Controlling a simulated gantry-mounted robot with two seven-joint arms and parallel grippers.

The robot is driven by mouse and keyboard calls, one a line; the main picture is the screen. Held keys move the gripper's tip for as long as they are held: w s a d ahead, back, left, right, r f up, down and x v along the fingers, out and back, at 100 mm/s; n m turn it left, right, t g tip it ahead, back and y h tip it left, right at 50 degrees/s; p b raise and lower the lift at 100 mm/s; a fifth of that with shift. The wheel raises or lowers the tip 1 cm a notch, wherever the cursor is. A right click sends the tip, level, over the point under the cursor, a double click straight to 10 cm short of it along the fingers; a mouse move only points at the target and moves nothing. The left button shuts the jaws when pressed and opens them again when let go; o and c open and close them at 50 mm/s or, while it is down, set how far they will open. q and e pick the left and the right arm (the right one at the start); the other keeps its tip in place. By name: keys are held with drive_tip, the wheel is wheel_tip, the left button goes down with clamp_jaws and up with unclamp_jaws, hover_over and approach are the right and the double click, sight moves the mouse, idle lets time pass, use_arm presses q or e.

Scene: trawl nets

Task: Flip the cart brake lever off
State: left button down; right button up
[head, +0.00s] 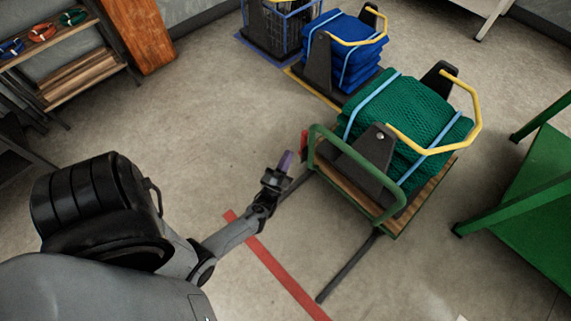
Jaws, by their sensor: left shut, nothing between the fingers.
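The cart (401,222) has a green frame and a wooden deck, and stands right of centre in the head view. It carries a folded green net (415,118) tied with light blue straps. A small red part (304,143), which looks like the brake lever, stands upright at the cart's near left corner, beside the green rail. My left gripper (286,160), with purplish fingertips, is shut and empty. It points toward the red part from the lower left, and a small gap shows between them. My right gripper is not in view.
A yellow bar (430,148) curves over the net. Behind stand a carrier with blue nets (345,55) and a blue wire crate (290,25). A green table (540,195) is at right and a wooden shelf (85,75) at upper left. Dark floor rails (348,267) and a red line (280,275) lie in front.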

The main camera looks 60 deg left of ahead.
use_arm(q)
wheel_tip(320, 180, down, 8)
drive_tip(key=s+b, duration=0.2)
drive_tip(key=b, duration=0.4)
drive_tip(key=shift+s+d, duration=0.35)
drive_tip(key=shift+s, duration=0.05)
idle(0.5)
drive_tip(key=shift+s+d+f+b, duration=0.1)
drive_tip(key=shift+s+f+b, duration=0.25)
drive_tip(key=shift+f, duration=0.4)
drive_tip(key=shift+s+d+f+b, duration=0.1)
drive_tip(key=shift+s+f+b, duration=0.1)
drive_tip(key=shift+f+b, duration=0.45)
drive_tip(key=shift+s+f+b, duration=0.25)
drive_tip(key=shift+f, duration=0.65)
drive_tip(key=shift+s, duration=0.1)
